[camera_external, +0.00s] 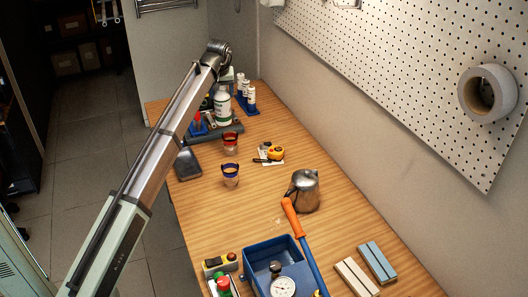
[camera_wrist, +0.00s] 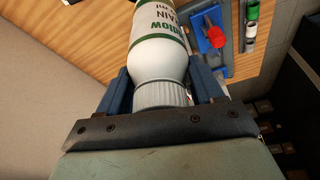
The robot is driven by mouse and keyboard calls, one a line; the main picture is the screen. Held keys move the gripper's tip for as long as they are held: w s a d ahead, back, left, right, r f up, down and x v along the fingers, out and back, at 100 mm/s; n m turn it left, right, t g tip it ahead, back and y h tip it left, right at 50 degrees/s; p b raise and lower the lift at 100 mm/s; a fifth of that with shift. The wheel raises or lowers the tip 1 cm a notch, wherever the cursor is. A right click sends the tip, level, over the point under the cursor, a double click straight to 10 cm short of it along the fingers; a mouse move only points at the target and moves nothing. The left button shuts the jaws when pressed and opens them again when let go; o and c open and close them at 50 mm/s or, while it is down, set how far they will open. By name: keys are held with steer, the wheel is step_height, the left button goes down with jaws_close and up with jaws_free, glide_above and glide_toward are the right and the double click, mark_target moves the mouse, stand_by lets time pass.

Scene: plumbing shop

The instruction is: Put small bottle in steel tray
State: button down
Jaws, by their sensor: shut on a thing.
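A white bottle with a green label and a grey ribbed cap (camera_wrist: 160,52) fills the middle of the wrist view. My gripper (camera_wrist: 163,88) is shut on it, with one dark blue finger on each side of the neck and cap. In the external view the bottle (camera_external: 222,108) hangs upright below my gripper (camera_external: 223,85) at the far end of the bench. I cannot tell whether its base touches anything. A dark grey metal tray (camera_external: 188,164) lies at the bench's left edge, nearer the camera than the bottle, and looks empty.
A blue rack (camera_external: 250,108) of small white bottles stands right of the bottle. Two cups (camera_external: 231,175), a yellow tape measure (camera_external: 276,153) and a metal pot (camera_external: 303,191) stand nearer.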

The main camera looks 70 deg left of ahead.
steer(key=s+n, duration=0.1)
steer(key=s, duration=1.5)
steer(key=s+d+f+m, duration=0.1)
steer(key=d+f, duration=0.1)
steer(key=f, duration=0.4)
steer(key=s+d+f+m, duration=0.1)
steer(key=d+f, duration=0.1)
steer(key=f, duration=0.4)
steer(key=shift+d+f, duration=0.15)
steer(key=shift+d, duration=0.15)
steer(key=shift+s+f, duration=0.1)
steer(key=shift+f, duration=0.05)
steer(key=shift+c, duration=0.8)
jaws_free()
steer(key=v, duration=1.2)
steer(key=shift+s, duration=0.2)
